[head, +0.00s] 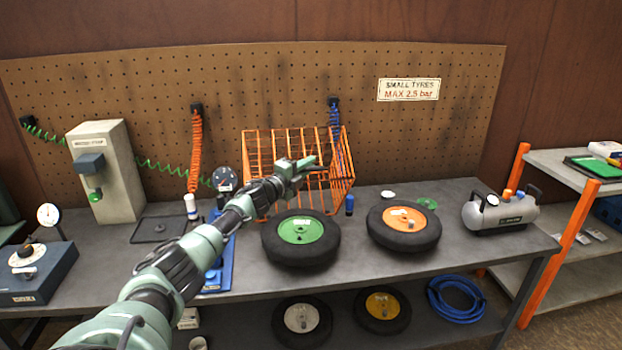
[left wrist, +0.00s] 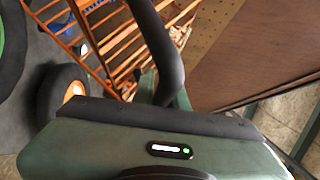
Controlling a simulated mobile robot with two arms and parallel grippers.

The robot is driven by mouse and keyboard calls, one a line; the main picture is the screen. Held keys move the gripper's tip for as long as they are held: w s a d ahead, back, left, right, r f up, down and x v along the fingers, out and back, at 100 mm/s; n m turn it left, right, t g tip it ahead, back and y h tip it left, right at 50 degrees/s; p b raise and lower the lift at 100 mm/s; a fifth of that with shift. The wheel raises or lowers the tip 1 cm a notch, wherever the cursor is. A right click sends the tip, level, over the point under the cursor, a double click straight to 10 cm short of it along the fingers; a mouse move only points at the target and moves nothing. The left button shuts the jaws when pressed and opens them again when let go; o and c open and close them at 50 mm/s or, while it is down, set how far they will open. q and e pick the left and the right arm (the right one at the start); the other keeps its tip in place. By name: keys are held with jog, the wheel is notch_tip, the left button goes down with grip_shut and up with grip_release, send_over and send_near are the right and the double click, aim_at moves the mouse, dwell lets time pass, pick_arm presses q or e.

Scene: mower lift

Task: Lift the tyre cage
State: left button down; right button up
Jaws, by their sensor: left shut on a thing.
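The tyre cage (head: 262,150) is an orange wire frame at the back of the bench, against the pegboard. It also shows in the left wrist view (left wrist: 88,30), at the upper left. My left gripper (head: 306,168) reaches in front of the cage's middle and is shut on it, at a front bar. The exact grip point is hidden by the gripper. I cannot tell whether the cage's bottom touches the bench, as a tyre with a green hub (head: 302,232) and my arm cover part of it. My right gripper is not in view.
A compressor (head: 500,212) sits at the bench's right end. Orange (head: 195,150) and blue (head: 336,135) coiled hoses hang behind.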

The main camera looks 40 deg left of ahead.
aim_at(305, 155)
pick_arm(q)
jog(key=shift+n+g, duration=0.5)
jog(key=shift+g, duration=0.1)
jog(key=shift+w+a+r+p, duration=0.3)
jog(key=shift+w+a+r, duration=0.1)
jog(key=shift+w+a, duration=0.35)
jog(key=shift+w+a+r+p, duration=0.25)
jog(key=shift+w+a+r, duration=0.2)
jog(key=shift+a, duration=0.35)
jog(key=c, duration=1.7)
grip_release()
jog(key=shift+w+f, duration=0.1)
jog(key=shift+w+a+f, duration=0.15)
jog(key=shift+w+a, duration=0.05)
